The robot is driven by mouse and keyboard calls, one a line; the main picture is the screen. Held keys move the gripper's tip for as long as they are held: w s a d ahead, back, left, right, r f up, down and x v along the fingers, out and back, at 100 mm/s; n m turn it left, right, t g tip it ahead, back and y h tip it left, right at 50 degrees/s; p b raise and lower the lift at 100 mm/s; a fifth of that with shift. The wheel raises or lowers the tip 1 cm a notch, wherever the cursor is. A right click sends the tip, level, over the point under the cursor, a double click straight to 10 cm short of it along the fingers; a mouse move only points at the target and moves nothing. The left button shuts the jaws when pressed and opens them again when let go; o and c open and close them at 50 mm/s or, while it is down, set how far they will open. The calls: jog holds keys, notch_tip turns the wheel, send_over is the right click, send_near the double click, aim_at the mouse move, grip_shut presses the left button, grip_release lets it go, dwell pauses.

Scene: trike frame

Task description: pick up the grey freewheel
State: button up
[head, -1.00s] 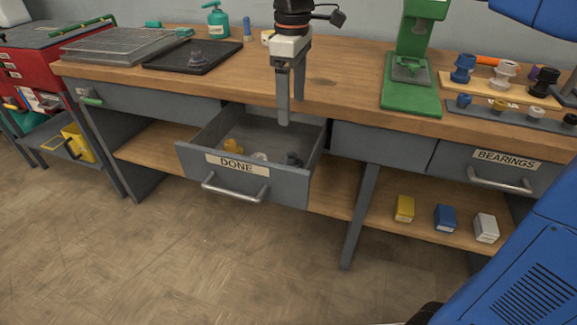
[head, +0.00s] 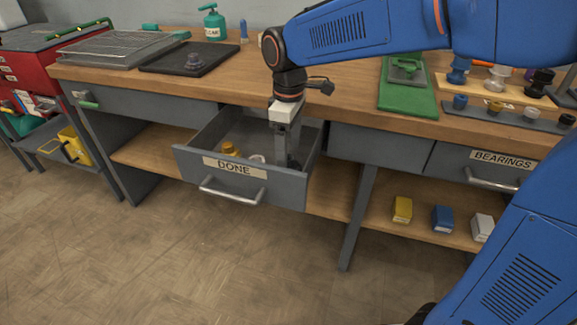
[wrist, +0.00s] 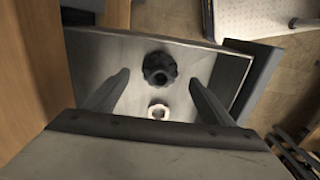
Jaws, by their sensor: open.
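A dark grey, notched round part, which looks like the grey freewheel (wrist: 159,69), lies in the open DONE drawer (head: 240,190). In the head view my finger mostly hides it. My gripper (head: 284,163) reaches down into the right part of the drawer. In the wrist view its two fingers (wrist: 158,78) stand apart, one on each side of the dark part, with gaps to both. Nothing is held. I cannot tell the exact height of the fingertips above the part.
The drawer walls and the bench edge are close around my gripper. Another grey part (head: 194,61) stands on a black tray (head: 165,62) on the bench.

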aim_at(289, 158)
jog(key=shift+f, duration=1.75)
jog(key=c, duration=1.4)
jog(key=shift+r, duration=0.1)
